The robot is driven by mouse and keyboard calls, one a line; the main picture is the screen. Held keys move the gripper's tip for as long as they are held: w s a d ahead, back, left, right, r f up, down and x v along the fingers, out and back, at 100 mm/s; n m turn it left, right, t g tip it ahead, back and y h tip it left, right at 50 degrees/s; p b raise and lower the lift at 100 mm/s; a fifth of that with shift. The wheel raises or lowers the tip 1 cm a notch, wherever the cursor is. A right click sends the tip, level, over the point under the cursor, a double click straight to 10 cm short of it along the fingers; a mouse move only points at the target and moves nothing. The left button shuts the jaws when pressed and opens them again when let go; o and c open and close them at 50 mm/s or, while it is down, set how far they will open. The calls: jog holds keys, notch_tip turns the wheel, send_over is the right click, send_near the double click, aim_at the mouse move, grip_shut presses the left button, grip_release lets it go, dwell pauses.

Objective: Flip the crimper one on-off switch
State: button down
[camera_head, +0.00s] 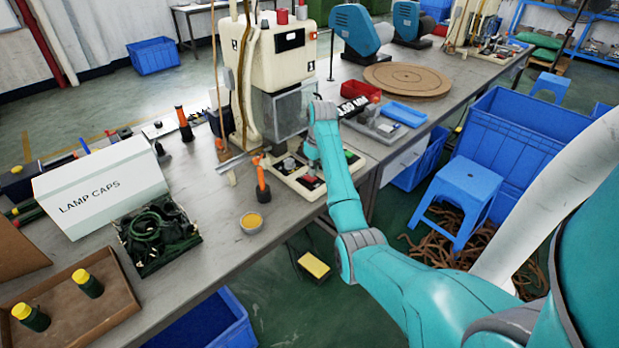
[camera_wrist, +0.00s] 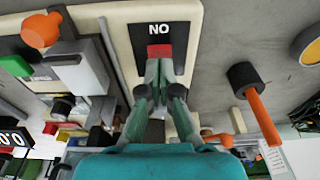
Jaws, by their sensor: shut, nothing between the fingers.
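The crimper (camera_head: 285,60) is a cream machine on the workbench, with a low cream control base (camera_head: 285,185) in front of it. In the wrist view, the on-off switch (camera_wrist: 160,50) is a red rocker on a black plate (camera_wrist: 142,38). White ON lettering, seen upside down, is beside it. My gripper (camera_wrist: 160,66) is shut and empty, its fingertips at the lower edge of the red rocker in the picture. I cannot tell whether they touch it. In the head view my arm hides much of the gripper.
An orange-handled screwdriver (camera_head: 262,182) stands beside the control base, near a small bowl (camera_head: 251,222) of yellow material. A blue stool (camera_head: 462,190) and blue crate (camera_head: 515,135) stand right.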

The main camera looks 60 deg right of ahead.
aim_at(313, 179)
jog(key=shift+f, duration=1.05)
dwell(0.6)
jog(key=shift+r, duration=3.55)
